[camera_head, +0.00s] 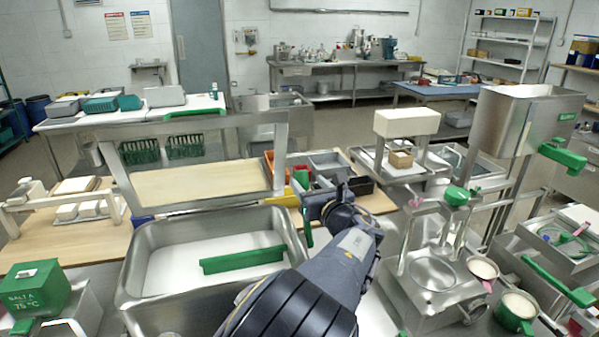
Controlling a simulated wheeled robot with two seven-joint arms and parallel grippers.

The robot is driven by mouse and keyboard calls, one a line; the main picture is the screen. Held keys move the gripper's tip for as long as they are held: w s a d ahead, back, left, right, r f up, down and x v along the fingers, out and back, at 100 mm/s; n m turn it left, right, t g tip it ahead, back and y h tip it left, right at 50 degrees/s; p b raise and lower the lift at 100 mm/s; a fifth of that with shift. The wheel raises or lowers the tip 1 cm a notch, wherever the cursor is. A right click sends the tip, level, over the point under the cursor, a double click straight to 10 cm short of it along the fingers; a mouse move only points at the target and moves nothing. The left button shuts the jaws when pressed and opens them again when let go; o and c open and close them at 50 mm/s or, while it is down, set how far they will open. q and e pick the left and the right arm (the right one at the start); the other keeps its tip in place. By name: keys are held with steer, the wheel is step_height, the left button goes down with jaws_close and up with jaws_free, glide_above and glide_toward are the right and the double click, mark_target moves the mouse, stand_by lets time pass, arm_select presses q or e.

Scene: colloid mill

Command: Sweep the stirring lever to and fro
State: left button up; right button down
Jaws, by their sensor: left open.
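My left arm reaches up from the bottom middle, and its dark gripper (316,200) is open near the right rim of a steel basin (140,283). A short green upright piece (307,230) shows just below the gripper; I cannot tell whether they touch. A long green bar (243,259) lies across the white inside of the basin, apart from the gripper. Another long green lever (558,280) slants at the far right. I cannot tell which green part is the stirring lever. My right gripper is not in view.
A steel mill stand (433,270) with a round plate is right of my arm, with small cups (516,310) beside it. A large hopper (522,120) with a green handle rises behind. A green box (36,288) stands at the left. Parts bins (328,165) sit beyond the gripper.

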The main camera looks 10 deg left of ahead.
mark_target(305, 180)
arm_select(q)
steer(key=p+x, duration=0.1)
steer(key=x, duration=0.4)
jaws_close()
stand_by(0.3)
